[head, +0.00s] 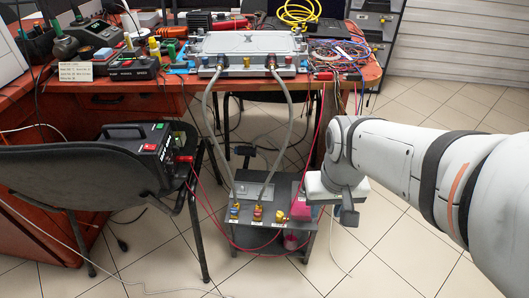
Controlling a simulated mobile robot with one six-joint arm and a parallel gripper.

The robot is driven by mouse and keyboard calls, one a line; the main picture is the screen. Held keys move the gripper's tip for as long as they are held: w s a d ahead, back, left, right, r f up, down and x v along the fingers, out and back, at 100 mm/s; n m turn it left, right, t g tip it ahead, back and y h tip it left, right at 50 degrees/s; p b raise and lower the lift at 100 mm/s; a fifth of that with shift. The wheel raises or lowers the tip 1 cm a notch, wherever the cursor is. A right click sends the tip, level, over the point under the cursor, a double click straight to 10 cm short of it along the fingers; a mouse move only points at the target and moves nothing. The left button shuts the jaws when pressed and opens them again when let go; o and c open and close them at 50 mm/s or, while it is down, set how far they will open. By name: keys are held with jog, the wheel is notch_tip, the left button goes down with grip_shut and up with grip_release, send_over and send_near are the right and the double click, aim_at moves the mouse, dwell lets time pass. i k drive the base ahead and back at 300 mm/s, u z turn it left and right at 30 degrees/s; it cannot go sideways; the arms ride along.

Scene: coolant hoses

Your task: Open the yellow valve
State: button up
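A low grey cooling unit (258,238) stands on the tiled floor. Along its front top edge sit several small coloured fittings. One at the right is yellow (280,215) and looks like the yellow valve; its handle position is too small to read. Two grey hoses (215,130) (288,125) run from the unit up to the metal plate on the desk. My gripper (347,212) hangs at the unit's right side, apart from the yellow fitting; its fingers cannot be made out clearly.
A red-brown desk (135,87) carries a metal plate (250,43), tools and cables. A grey chair (75,175) with a black power box (140,145) stands at left. Thin red cables loop around the unit. Floor at front right is mostly clear.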

aim_at(279, 214)
jog(key=u, duration=0.4)
jog(key=k, duration=1.6)
jog(key=z, duration=0.65)
jog(key=k, duration=0.95)
jog(key=u, duration=0.15)
jog(key=i, duration=0.95)
jog(key=z, duration=0.1)
